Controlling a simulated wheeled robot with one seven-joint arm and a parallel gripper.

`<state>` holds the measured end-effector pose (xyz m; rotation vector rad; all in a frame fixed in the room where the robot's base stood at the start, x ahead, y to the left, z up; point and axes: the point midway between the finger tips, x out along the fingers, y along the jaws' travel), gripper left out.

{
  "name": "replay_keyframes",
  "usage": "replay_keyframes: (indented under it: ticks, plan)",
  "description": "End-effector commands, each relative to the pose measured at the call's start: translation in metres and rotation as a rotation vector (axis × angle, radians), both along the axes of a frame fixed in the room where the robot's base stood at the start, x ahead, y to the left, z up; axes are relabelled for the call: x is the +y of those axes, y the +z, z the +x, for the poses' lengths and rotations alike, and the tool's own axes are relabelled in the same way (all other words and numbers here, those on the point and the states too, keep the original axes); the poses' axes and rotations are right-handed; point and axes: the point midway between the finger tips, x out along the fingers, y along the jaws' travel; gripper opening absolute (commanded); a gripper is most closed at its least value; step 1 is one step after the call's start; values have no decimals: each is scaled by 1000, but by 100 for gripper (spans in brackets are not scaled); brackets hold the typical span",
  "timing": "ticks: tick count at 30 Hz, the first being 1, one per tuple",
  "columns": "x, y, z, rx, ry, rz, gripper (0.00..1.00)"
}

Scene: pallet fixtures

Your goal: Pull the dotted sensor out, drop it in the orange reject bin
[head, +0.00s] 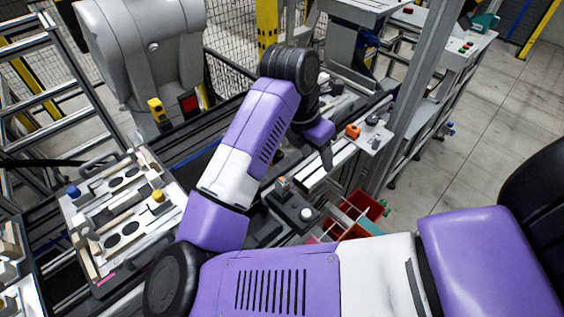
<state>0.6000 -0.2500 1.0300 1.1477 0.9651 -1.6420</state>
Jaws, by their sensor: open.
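My arm reaches from the lower right up to the middle, and my gripper (327,160) points down beside the conveyor rails. A grey finger shows below the purple wrist; the jaws are open and nothing is seen between them. The dotted sensor cannot be made out; the arm covers part of the line. A red-orange bin (372,204) with pale dividers stands right of the line, below and right of the gripper. My arm hides its lower part, and I cannot tell whether it is the reject bin.
A pallet fixture (83,212) with dark oval recesses, a blue knob and a yellow knob (158,196) lies at left. A dark block with a white knob (307,213) sits left of the bin. A metal post (408,85) rises right of the gripper. Open floor lies at right.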

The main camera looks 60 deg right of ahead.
Motion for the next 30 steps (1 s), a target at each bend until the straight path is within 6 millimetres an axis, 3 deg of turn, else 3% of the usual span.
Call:
replay_keyframes:
  ticks: [3, 8, 13, 24, 30]
  plan:
    - [37, -6, 34, -113, 10, 142, 55]
    - [60, -9, 53, -174, 16, 226, 55]
    - [63, -23, 55, -178, 19, 235, 55]
    - [62, -74, 54, -176, 19, 232, 55]
    - [62, -85, 54, -179, 19, 233, 55]
